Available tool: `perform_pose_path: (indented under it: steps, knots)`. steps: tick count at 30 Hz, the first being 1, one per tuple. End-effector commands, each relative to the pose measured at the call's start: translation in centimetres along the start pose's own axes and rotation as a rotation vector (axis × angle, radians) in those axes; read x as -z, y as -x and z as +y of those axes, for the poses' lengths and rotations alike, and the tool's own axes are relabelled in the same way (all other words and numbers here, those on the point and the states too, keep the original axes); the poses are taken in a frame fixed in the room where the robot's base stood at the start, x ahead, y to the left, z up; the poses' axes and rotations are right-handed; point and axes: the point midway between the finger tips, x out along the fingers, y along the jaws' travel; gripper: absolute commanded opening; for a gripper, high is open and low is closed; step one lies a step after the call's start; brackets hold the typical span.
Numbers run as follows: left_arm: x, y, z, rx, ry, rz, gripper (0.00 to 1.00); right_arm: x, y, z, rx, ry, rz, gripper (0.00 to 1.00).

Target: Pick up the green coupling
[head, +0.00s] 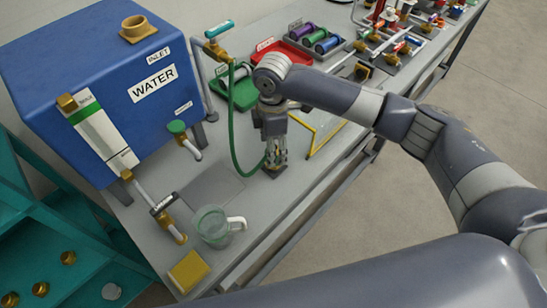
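My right gripper (275,162) points down, low over the grey bench, right of the blue water tank. A dark piece shows beneath its fingers, and I cannot tell whether they are open or closed on something. A green hose (234,130) hangs from the brass tap with the teal handle (217,32) and curves down to the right gripper, where its end is hidden. I cannot make out a separate green coupling; a green cylinder (327,45) lies in a dark rack at the back. My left gripper is not in view.
The blue tank (105,75) stands at the left. A clear jug (212,227) and a yellow sponge (188,271) are near the front. A green tray (242,92), a red tray (273,50) and a valve manifold (395,45) are farther back. A yellow frame (309,138) is beside the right gripper.

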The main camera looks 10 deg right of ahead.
Motion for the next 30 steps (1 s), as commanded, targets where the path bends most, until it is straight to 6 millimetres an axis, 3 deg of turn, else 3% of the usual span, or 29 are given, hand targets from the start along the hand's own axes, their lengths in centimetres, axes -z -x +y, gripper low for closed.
perform_pose_path:
  steps: [4, 11, 18, 30]
  knots:
    - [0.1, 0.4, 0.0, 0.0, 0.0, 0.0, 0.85, -0.1, -1.3, 0.0, -0.001, -0.001, -0.001, 0.62]
    - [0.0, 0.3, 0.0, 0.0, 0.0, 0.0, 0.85, -0.1, -1.5, 0.0, -0.002, 0.0, -0.001, 0.62]
    - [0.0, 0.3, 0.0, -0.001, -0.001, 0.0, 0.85, 0.0, -1.5, 0.0, -0.002, 0.0, 0.0, 0.1]
    - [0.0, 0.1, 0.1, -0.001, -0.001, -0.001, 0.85, 0.0, -1.2, 0.1, -0.003, 0.0, 0.001, 0.1]
